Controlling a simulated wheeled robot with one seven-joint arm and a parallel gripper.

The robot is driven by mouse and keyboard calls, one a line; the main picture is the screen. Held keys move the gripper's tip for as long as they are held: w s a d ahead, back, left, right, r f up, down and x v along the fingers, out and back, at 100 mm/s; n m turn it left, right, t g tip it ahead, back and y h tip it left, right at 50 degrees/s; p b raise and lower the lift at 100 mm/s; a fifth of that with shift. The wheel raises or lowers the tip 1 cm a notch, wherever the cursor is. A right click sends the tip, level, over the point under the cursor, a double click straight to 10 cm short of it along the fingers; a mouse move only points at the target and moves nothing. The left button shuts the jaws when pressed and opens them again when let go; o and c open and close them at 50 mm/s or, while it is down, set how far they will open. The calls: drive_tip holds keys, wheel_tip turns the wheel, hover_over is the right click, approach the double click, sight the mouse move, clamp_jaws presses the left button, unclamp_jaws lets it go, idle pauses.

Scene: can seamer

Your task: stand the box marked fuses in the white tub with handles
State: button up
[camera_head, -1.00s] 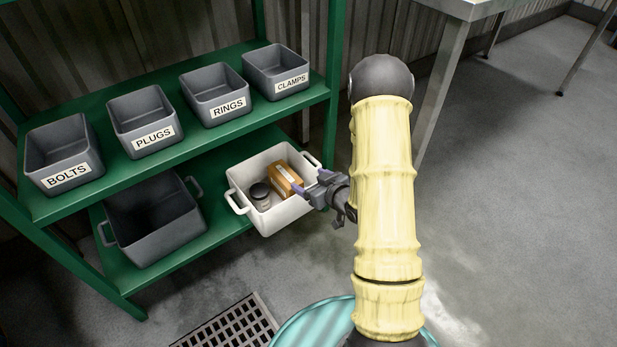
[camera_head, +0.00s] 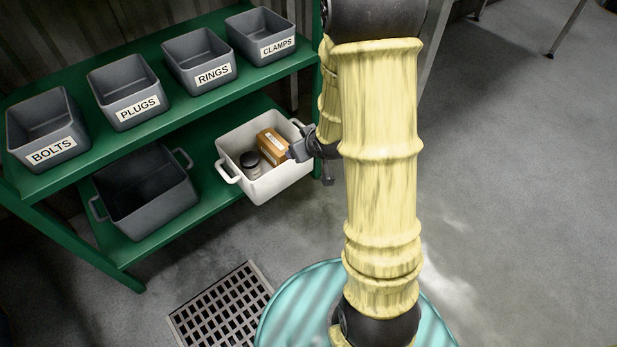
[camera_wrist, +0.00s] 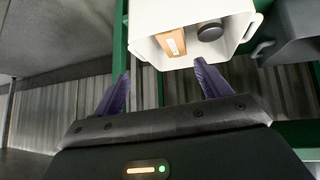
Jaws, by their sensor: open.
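The white tub with handles (camera_head: 282,184) sits at the right end of the green lower shelf. The brown box (camera_head: 272,147) is inside it, on the right side, with a pale label strip. Its lettering is too small to read, and its lower part is partly hidden by the tub wall. My gripper (camera_head: 300,151) is by the tub's right rim, apart from the box as far as I can tell. In the wrist view my gripper (camera_wrist: 162,74) has its purple fingers spread with nothing between them, and the box (camera_wrist: 176,43) lies beyond them in the tub (camera_wrist: 146,20).
A dark-lidded jar (camera_head: 250,160) stands in the tub beside the box. A grey tub with handles (camera_head: 150,200) is to the left. Labelled grey bins, such as CLAMPS (camera_head: 262,38), line the upper shelf. A green shelf post (camera_head: 318,60) is close to my arm.

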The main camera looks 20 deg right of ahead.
drive_tip(key=s+a+r+m+g, duration=0.1)
drive_tip(key=s+a+r+g, duration=0.1)
drive_tip(key=s, duration=0.5)
drive_tip(key=s+a+r+m+g, duration=0.1)
drive_tip(key=s+a+r+g, duration=0.2)
drive_tip(key=s+r, duration=0.2)
drive_tip(key=s, duration=0.3)
drive_tip(key=shift+g, duration=0.3)
